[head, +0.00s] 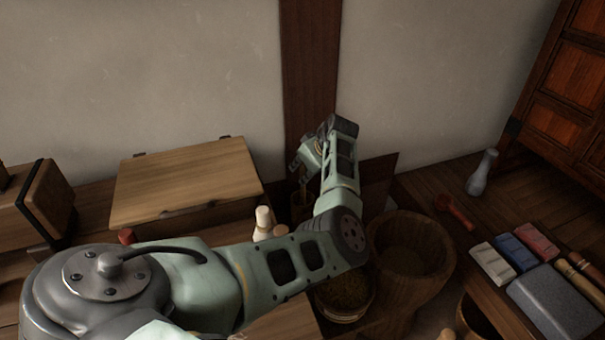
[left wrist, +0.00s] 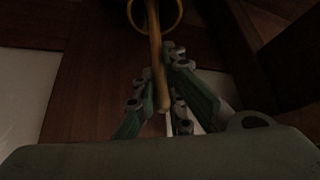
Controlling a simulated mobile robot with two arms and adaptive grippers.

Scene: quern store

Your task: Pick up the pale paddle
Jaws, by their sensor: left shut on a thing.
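In the left wrist view a light brown wooden shaft (left wrist: 154,45), which I take for the pale paddle, runs down from the top between the fingers of my left gripper (left wrist: 160,88). The gripper is shut on it near its lower end in the picture. The shaft passes across a round tan rim (left wrist: 176,24); the far end is out of the picture. In the head view my left gripper (head: 308,154) is by the dark wall post, partly hidden by its own arm. My right gripper is not in view.
A wooden box (head: 186,180) stands left of the arm. A large wooden mortar (head: 412,258) and a bowl (head: 345,295) stand close by on the right. A bench at right holds a grey bottle (head: 482,173), a red ladle-like tool (head: 455,210) and several blocks.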

